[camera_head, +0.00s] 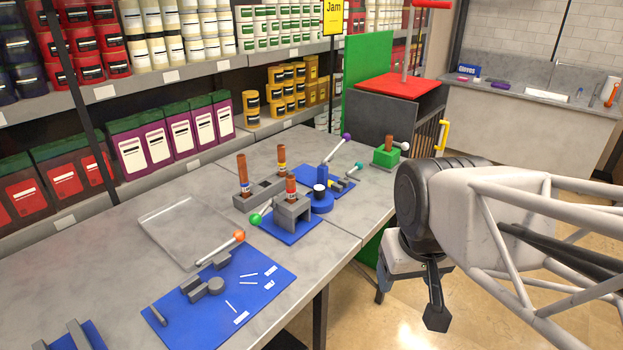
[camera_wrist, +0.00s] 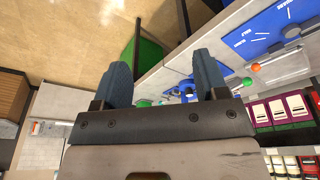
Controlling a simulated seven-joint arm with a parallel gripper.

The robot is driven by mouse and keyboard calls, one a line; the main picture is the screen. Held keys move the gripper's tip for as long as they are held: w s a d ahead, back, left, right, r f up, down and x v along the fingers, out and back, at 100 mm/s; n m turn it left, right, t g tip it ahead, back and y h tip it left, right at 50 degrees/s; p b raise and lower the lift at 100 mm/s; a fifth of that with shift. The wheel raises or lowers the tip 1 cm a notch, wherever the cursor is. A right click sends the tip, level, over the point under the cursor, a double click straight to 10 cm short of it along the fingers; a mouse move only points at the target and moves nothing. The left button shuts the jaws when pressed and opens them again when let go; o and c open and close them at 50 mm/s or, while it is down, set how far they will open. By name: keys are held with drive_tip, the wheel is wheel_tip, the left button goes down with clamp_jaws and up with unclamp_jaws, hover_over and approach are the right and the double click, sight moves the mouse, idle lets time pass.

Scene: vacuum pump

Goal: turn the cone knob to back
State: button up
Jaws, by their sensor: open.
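My gripper (camera_wrist: 161,78) is open and empty, with its two blue-grey fingers wide apart in the wrist view. In the head view my gripper (camera_head: 409,303) hangs over the floor, right of the bench and clear of everything on it. No knob is plainly cone-shaped at this size, so I cannot tell which is the cone knob. A short grey knob (camera_head: 209,287) sits on the front blue board (camera_head: 215,318); this knob also shows in the wrist view (camera_wrist: 291,31).
The grey bench (camera_head: 107,270) carries levers with an orange ball (camera_head: 239,236), a green ball (camera_head: 255,220), a purple ball (camera_head: 346,138) and a teal ball (camera_head: 359,166). Brown upright cylinders (camera_head: 242,170) stand mid-bench. Stocked shelves line the back. A red-topped cabinet (camera_head: 400,87) stands beyond.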

drive_tip(key=w+a+r+n, duration=0.1)
drive_tip(key=w+n, duration=0.1)
drive_tip(key=w, duration=0.5)
drive_tip(key=w+r+n, duration=0.2)
drive_tip(key=w+n, duration=0.1)
drive_tip(key=w, duration=0.3)
drive_tip(key=n+g, duration=0.3)
drive_tip(key=n, duration=1.1)
hover_over(319, 188)
wheel_tip(319, 188, down, 13)
drive_tip(key=shift+s+d+r, duration=0.1)
drive_tip(key=shift+s+d, duration=0.05)
drive_tip(key=shift+w, duration=0.25)
drive_tip(key=shift+f, duration=0.3)
drive_tip(key=shift+f, duration=3.8)
drive_tip(key=c, duration=0.9)
